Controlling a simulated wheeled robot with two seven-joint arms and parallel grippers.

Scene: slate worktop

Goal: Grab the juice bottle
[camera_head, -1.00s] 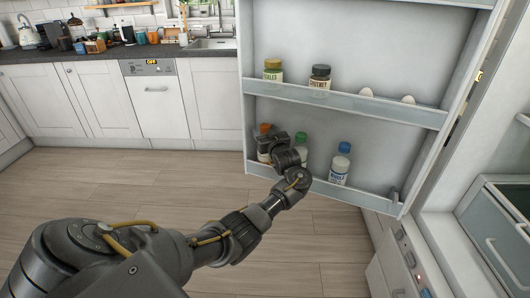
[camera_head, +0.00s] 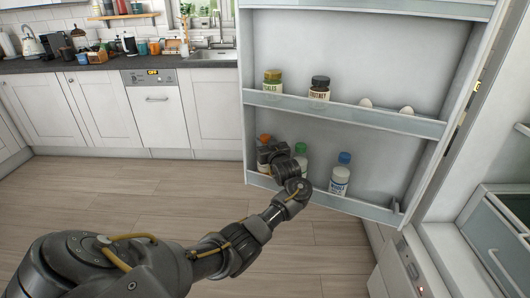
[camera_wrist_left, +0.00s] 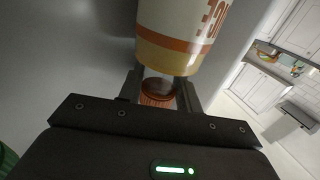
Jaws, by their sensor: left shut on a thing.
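The juice bottle (camera_head: 264,140) has an orange cap and stands in the lower shelf of the open fridge door, at its left end. In the left wrist view, the bottle (camera_wrist_left: 180,35) shows a white and orange label with part of its lettering. My left gripper (camera_head: 272,155) reaches in from the front and hides much of the bottle in the head view. In the left wrist view, the gripper (camera_wrist_left: 163,90) is shut on the bottle near its orange cap, with one finger on each side. My right gripper is not in view.
A green-capped bottle (camera_head: 301,152) stands just right of my gripper, and a blue-capped bottle (camera_head: 340,176) farther right on the same shelf. The floor to the left is clear.

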